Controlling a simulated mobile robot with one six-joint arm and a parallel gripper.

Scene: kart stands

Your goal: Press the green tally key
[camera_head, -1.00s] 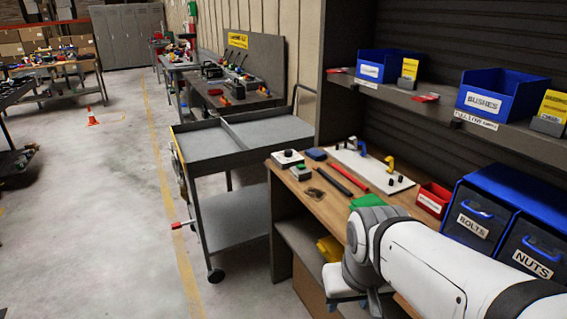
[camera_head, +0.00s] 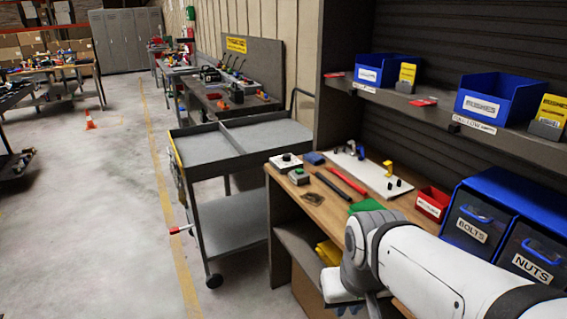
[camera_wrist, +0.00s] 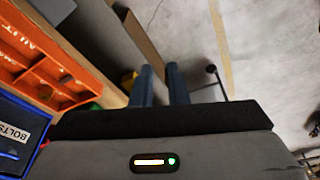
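A small grey box with a green top (camera_head: 299,176) sits near the left end of the wooden workbench (camera_head: 312,206) in the head view. The green top looks like a key, but it is too small to read. A white box with a dark button (camera_head: 286,161) stands just behind it. My gripper is low in front of the bench, mostly hidden by my arm in the head view. In the wrist view my gripper (camera_wrist: 160,72) shows two blue-grey fingers apart, with a narrow empty gap. It is well away from the green-topped box.
Dark and red bars lie on the bench near a white board (camera_head: 375,172) with clamps. A red bin (camera_head: 433,203) and blue drawers (camera_head: 475,222) stand right. A shelf (camera_head: 450,120) overhangs the back. A grey cart (camera_head: 215,150) stands left, with open floor beyond.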

